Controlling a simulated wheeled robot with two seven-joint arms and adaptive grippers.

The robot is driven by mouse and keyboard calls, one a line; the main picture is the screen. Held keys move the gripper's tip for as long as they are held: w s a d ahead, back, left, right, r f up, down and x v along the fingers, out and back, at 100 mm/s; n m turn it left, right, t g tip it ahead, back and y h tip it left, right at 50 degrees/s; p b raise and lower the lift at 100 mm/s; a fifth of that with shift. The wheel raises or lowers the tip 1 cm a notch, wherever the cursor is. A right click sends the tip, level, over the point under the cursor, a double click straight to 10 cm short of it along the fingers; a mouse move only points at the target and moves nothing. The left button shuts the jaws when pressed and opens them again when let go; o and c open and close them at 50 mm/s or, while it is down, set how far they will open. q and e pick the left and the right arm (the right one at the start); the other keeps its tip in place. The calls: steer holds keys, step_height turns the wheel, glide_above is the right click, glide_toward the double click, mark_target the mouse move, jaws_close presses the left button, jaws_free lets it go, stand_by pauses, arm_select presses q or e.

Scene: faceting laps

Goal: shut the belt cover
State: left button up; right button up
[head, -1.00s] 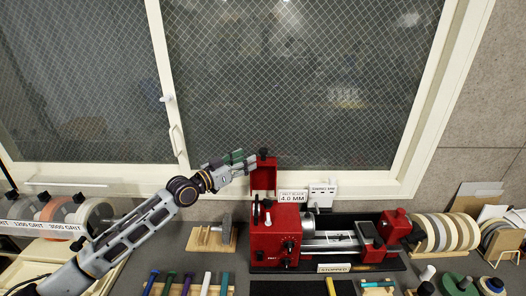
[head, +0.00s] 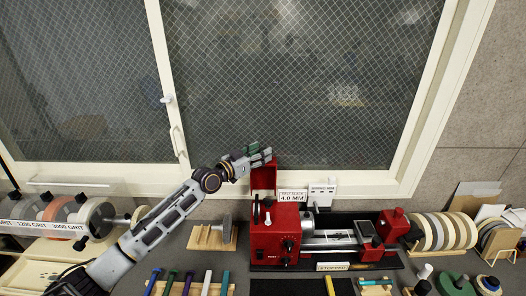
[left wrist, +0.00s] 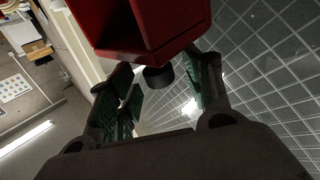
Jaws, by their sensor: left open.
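The red belt cover (head: 264,179) stands raised, upright, at the left end of the red machine (head: 275,240). My left gripper (head: 261,153) is at the cover's top edge and hides the black knob there in the head view. In the left wrist view, the red cover (left wrist: 150,25) fills the top middle and the black knob (left wrist: 158,77) shows below its edge. My left gripper's green-padded fingers (left wrist: 165,90) are open, one on each side of the knob. I cannot tell whether they touch it. My right gripper is not in view.
A "4.0 MM" sign (head: 292,195) stands just right of the cover. A meshed window (head: 290,80) is close behind. A wooden stand (head: 212,237) is left of the machine. Several colored sticks lie in front, and discs stand in racks on both sides.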

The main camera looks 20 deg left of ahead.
arm_select(q)
steer(key=shift+x, duration=0.9)
jaws_close()
